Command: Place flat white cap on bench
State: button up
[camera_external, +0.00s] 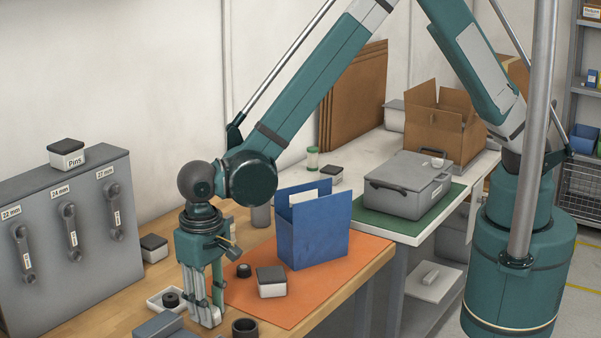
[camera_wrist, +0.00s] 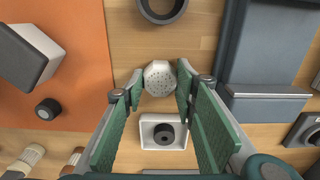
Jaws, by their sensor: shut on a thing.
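My gripper (camera_external: 207,315) points down over the wooden bench (camera_external: 120,300), near the left edge of the orange mat. In the wrist view its fingertips (camera_wrist: 159,80) are shut on the flat white cap (camera_wrist: 160,77), a pale, many-sided disc with dark specks. In the external view the fingers largely hide the cap. Bare wood shows around the cap in the wrist view; I cannot tell whether it touches the bench.
A white tray (camera_wrist: 145,145) holding a black ring (camera_wrist: 163,134) is close by. A dark ring (camera_external: 245,328), grey case (camera_external: 158,326), grey-lidded box (camera_external: 272,289) and black knob (camera_external: 244,270) stand around. A blue holder (camera_external: 322,237) stands on the orange mat (camera_external: 320,293).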

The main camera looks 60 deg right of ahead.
jog(key=shift+f, duration=0.2)
jog(key=o, duration=0.9)
jog(key=shift+r, duration=0.1)
jog(key=shift+c, duration=0.2)
jog(key=shift+r, duration=0.1)
notch_tip(320, 180, up, 12)
dwell(0.6)
jog(key=shift+r, duration=0.1)
dwell(0.4)
